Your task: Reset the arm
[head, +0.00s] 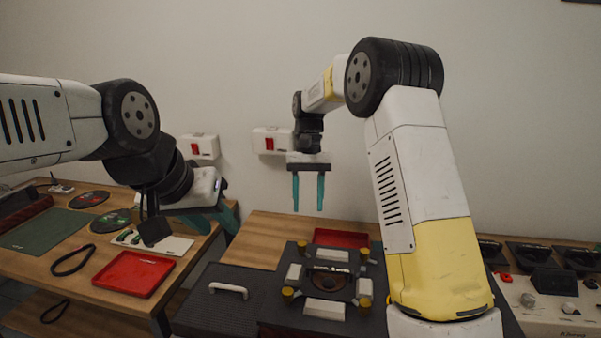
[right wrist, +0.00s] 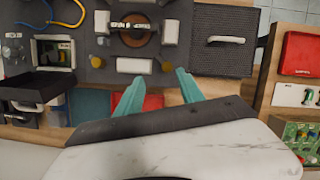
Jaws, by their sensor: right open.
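My right gripper (head: 308,207) hangs in the air in the head view, its two teal fingers pointing down and apart, with nothing between them. In the right wrist view the same open gripper (right wrist: 158,82) shows its fingers over the dark unit and a red tray. My right arm (head: 415,190) rises from the lower right and bends at a black elbow. My left gripper (head: 222,208) is at the left, above the wooden table; only part of its teal fingers shows, and its opening is hidden. I see nothing in it.
A dark unit (head: 285,305) with a round brown disc and pale blocks stands below my right gripper. Beside it is a dark lid (head: 200,300) with a white handle. A red tray (head: 133,274) lies on the left table. White boxes (head: 268,141) are on the wall.

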